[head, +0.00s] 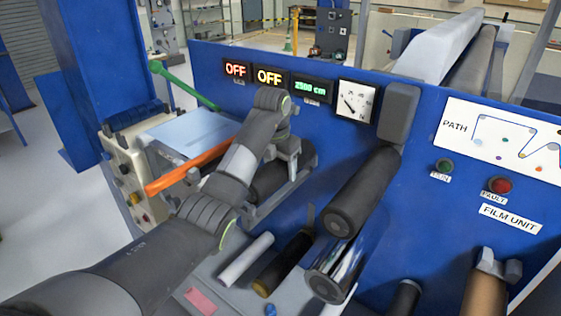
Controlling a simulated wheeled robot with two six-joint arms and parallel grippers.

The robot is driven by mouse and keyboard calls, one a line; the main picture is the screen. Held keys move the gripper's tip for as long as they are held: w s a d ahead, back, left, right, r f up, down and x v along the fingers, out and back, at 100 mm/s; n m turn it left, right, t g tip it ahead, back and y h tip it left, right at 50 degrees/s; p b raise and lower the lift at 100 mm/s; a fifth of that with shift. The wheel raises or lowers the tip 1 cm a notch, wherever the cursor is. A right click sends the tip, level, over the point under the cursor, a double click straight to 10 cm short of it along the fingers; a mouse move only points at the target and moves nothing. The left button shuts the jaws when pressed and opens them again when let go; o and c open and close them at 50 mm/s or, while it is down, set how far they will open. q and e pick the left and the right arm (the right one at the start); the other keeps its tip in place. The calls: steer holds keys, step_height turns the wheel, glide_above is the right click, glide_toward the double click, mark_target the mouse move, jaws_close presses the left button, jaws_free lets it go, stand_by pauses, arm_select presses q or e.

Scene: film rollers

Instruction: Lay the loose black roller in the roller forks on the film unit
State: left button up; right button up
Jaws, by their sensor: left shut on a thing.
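My left arm reaches in from the lower left, and its gripper (288,150) points down at a black roller (268,181) in front of the blue film unit (420,215). The gripper is shut on this roller; its fingertips are partly hidden by my wrist. Grey bracket-like parts (262,211) show just below and beside the roller. I cannot tell whether they are the roller forks or whether the roller touches them. My right gripper is not in view.
A larger black roller (362,192) juts from the panel, with a chrome roller (335,275) below it. A dark roller (284,264) and a white rod (246,259) lie lower down. An orange bar (188,168) and a green handle (183,84) stand left of the gripper.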

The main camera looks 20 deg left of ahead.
arm_select(q)
steer(key=shift+w+f, duration=0.1)
steer(key=shift+f, duration=0.3)
steer(key=shift+f, duration=0.1)
steer(key=shift+f+b, duration=0.3)
steer(key=shift+b, duration=0.15)
steer(key=shift+f, duration=0.15)
stand_by(0.3)
steer(key=shift+f+b, duration=0.35)
steer(key=shift+b, duration=0.1)
